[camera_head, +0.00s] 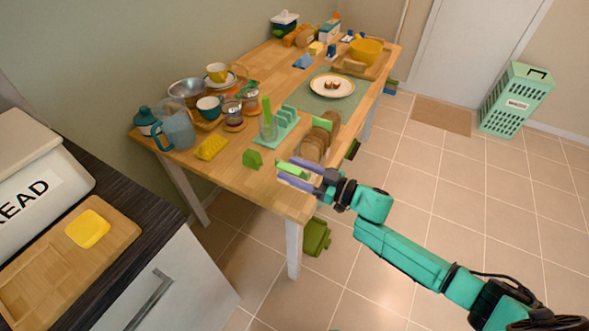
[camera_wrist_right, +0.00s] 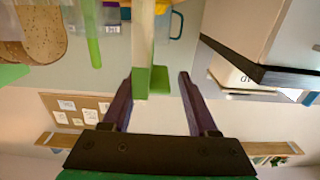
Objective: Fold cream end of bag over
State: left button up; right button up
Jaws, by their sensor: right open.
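My right gripper (camera_head: 300,173) is open over the near right corner of the wooden table. Its two purple fingers also show in the right wrist view (camera_wrist_right: 155,88). A cream and green piece (camera_head: 293,169) lies between the fingers in the head view, and it looks like the cream end of the bag. In the right wrist view a cream strip with a green end (camera_wrist_right: 143,45) stands between the spread fingers, with a gap on each side. Most of the bag's shape cannot be made out. Brown bread slices (camera_head: 314,149) lie just behind the gripper. My left gripper is not in view.
A small green block (camera_head: 252,159) is left of the gripper on the wooden table (camera_head: 225,177). A dark counter (camera_head: 168,207) is at left.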

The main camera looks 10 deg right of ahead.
grip_shut()
dwell(1.3)
